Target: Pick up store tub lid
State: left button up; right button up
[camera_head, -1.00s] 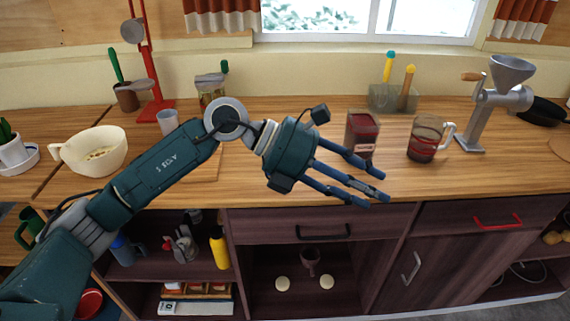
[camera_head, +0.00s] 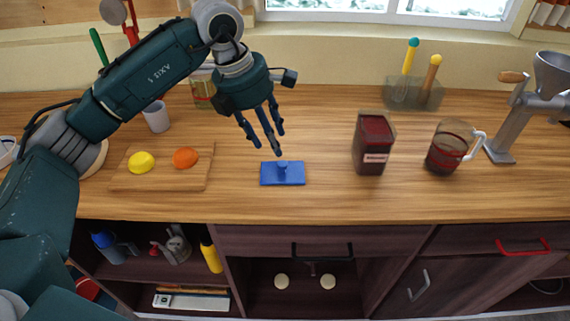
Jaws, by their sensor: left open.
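The blue rectangular lid (camera_head: 296,174) with a small knob on top lies flat on the wooden counter, left of the store tub. The tub (camera_head: 373,144) is a clear container with dark red contents and a pale label, and it stands upright. My left gripper (camera_head: 264,147) is open and points down, its fingertips just above and behind the lid's knob. I cannot tell whether a fingertip touches the knob. My right gripper is not in view.
A cutting board (camera_head: 190,182) with a lemon (camera_head: 141,162) and an orange (camera_head: 186,158) lies to the left. A glass mug (camera_head: 449,147) and a metal grinder (camera_head: 525,112) stand right of the tub. The counter (camera_head: 330,201) in front of the lid is clear.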

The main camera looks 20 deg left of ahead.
aim_at(282, 163)
pick_arm(q)
jog(key=x, duration=0.3)
jog(key=shift+s+d, duration=0.1)
jog(key=shift+s, duration=0.05)
jog(key=shift+f+p, duration=0.35)
jog(key=x, duration=0.2)
jog(key=p+x, duration=0.1)
jog(key=x, duration=0.1)
jog(key=shift+w+f+p, duration=0.15)
jog(key=shift+w+p, duration=0.15)
jog(key=shift+w+d+f, duration=0.1)
jog(key=shift+f, duration=0.15)
jog(key=c, duration=1)
grip_shut()
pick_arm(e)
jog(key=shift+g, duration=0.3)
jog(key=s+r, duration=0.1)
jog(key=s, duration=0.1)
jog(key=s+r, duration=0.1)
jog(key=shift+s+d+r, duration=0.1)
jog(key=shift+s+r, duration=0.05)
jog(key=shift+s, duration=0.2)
